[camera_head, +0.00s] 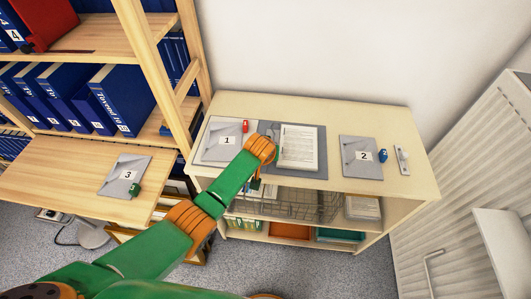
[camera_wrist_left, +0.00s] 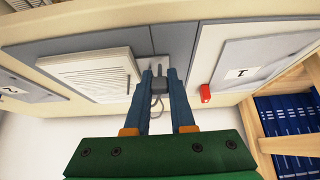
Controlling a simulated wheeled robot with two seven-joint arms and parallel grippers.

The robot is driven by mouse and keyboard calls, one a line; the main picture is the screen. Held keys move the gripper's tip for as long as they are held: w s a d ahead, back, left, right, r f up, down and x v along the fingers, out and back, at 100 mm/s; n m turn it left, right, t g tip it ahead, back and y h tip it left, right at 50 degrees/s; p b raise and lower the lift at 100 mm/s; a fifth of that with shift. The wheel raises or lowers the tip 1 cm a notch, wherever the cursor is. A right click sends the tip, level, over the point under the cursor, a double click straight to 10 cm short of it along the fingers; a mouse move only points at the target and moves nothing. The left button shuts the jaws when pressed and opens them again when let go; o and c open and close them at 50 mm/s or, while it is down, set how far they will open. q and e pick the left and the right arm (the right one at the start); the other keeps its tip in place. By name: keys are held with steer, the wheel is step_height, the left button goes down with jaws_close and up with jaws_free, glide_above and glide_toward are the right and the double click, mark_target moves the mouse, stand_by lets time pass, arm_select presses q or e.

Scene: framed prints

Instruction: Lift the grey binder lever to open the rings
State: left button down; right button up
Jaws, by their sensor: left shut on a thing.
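An open grey binder (camera_head: 321,160) lies on the light wooden cabinet top, with a stack of white pages (camera_head: 298,147) on its right part. In the left wrist view the binder (camera_wrist_left: 177,40) shows upside down, with the pages (camera_wrist_left: 90,75) left of my fingers. My left gripper (camera_wrist_left: 162,77) has its two blue fingers closed about the small grey lever (camera_wrist_left: 158,74) beside the pages. A curved metal piece shows between the fingers. In the head view my wrist hides the lever area, so the rings are hard to make out. My right gripper is not in view.
Closed binder 1 (camera_head: 222,141) with a red object (camera_head: 245,126) lies left of the open binder. Binder 2 (camera_head: 361,158) and a blue object (camera_head: 383,155) lie right. Binder 3 (camera_head: 123,177) with a green object (camera_head: 135,189) is on the left desk. A wire basket (camera_head: 305,205) sits below.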

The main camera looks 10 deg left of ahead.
arm_select(q)
steer(key=shift+w, duration=0.1)
stand_by(0.4)
steer(key=c, duration=1)
jaws_free()
steer(key=shift+c, duration=0.2)
steer(key=shift+r, duration=0.3)
steer(key=p+v, duration=0.2)
steer(key=v, duration=0.4)
steer(key=shift+r, duration=0.25)
